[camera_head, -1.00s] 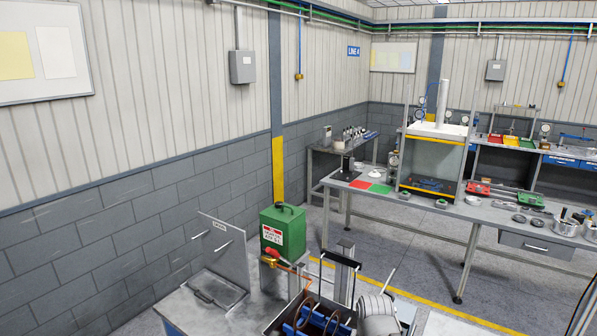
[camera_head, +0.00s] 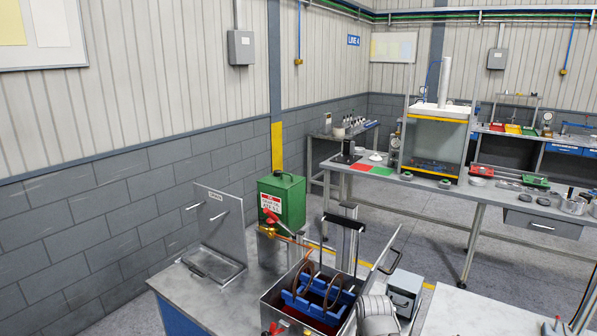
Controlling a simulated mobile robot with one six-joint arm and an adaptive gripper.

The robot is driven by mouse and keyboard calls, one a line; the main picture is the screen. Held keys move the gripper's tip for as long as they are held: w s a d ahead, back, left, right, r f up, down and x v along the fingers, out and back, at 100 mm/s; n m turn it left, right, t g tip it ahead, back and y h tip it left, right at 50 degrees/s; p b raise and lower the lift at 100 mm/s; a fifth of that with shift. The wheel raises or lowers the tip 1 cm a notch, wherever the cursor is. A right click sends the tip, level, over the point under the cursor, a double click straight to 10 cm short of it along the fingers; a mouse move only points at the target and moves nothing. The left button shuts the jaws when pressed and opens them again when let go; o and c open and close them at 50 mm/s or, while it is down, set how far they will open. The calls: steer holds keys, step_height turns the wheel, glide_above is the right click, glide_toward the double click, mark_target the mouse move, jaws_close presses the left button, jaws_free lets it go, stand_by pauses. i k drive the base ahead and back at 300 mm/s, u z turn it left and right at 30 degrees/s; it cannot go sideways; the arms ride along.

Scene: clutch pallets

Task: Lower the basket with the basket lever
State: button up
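The basket (camera_head: 318,299) looks like a blue rack holding dark rings, inside an open grey metal tank (camera_head: 268,300) at the bottom centre. Reddish liquid or surface shows below the rack. A black hanger frame (camera_head: 345,221) rises at the back of the tank beside a grey upright post. A slanted metal lever with a dark grip (camera_head: 383,254), probably the basket lever, stands to the right of the tank. My gripper is not clearly visible. A pale ribbed rounded part (camera_head: 376,308) in front of the tank's right side may be my arm.
A green can (camera_head: 281,202) stands behind the tank, with a red-handled brass valve (camera_head: 270,226) and a copper pipe. An upright grey panel (camera_head: 221,225) stands left. A grey box (camera_head: 404,290) sits right of the tank. A long workbench (camera_head: 425,185) is behind.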

mark_target(267, 211)
steer(key=u, duration=2.15)
steer(key=i, duration=1.55)
